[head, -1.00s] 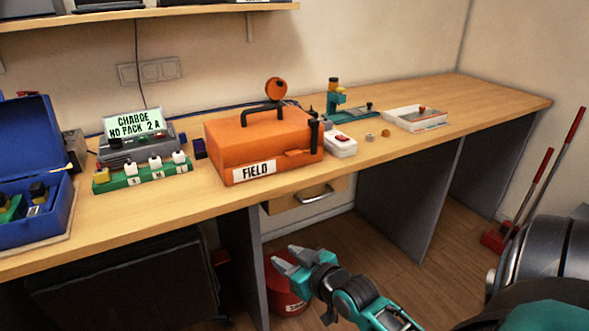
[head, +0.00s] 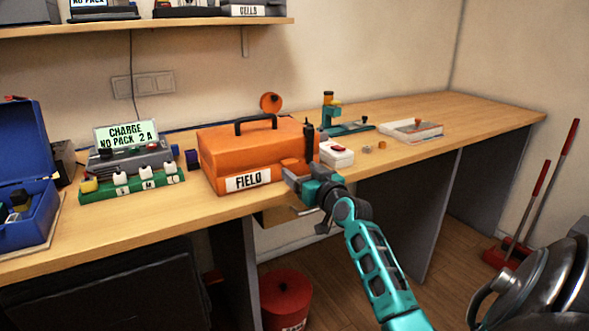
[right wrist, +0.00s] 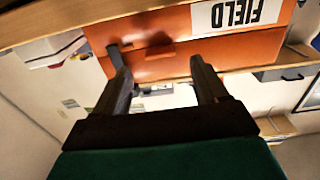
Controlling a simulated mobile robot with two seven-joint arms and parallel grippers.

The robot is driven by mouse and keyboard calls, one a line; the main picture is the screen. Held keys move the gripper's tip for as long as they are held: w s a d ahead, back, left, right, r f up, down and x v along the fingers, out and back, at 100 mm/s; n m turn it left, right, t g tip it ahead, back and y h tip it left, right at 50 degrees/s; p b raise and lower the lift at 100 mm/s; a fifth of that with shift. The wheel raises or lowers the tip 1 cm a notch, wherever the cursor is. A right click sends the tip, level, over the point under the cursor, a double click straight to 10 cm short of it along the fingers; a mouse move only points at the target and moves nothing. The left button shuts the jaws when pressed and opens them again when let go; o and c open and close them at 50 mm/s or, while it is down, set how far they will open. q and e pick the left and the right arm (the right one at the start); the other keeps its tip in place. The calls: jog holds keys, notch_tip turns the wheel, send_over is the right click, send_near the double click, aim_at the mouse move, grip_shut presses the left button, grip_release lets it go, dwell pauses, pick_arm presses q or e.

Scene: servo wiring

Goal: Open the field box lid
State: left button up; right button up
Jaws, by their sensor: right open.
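The orange field box (head: 230,158) stands on the workbench with its lid down. It has a black handle (head: 255,121) on top and a white FIELD label (head: 248,180) on its front. My right gripper (head: 290,180) is open and empty at the box's front right, near an orange front part (head: 292,164). In the right wrist view the box front (right wrist: 165,52) lies beyond my two spread fingers (right wrist: 165,85). Whether a finger touches the box I cannot tell. My left gripper is not in view.
A charger (head: 130,155) and a green block strip (head: 130,185) stand left of the box. An open blue case (head: 28,150) is at far left. A white unit with a red button (head: 337,153) and a white tray (head: 410,131) are to the right.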

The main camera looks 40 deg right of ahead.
aim_at(291, 164)
jog(key=shift+x, duration=2.15)
grip_shut()
